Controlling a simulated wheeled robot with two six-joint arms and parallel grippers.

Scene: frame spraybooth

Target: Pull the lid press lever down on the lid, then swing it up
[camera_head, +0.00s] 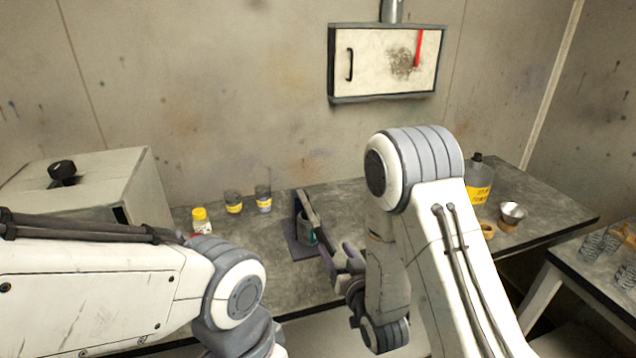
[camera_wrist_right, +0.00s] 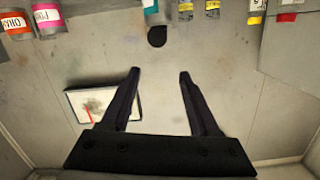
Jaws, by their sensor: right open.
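The lid press stands on the bench, with a dark base plate (camera_head: 299,250) and an upright. Its lever (camera_head: 309,208) is a grey-brown bar that slants above a small teal-sided can (camera_head: 306,236). The can also shows at the top of the right wrist view (camera_wrist_right: 151,8). A dark rounded end (camera_wrist_right: 157,36), likely the lever's, lies between and beyond the fingertips there. My right gripper (camera_head: 335,250) is open and empty, just right of and in front of the press, apart from the lever. My left arm shows, but its gripper does not.
A yellow-labelled bottle (camera_head: 200,220) and two jars (camera_head: 233,202) stand left of the press. A large bottle (camera_head: 479,178), a metal cup (camera_head: 512,214) and a tape roll (camera_head: 487,229) stand at the right. A wall cabinet (camera_head: 375,62) hangs behind. A grey box (camera_head: 95,188) is at the left.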

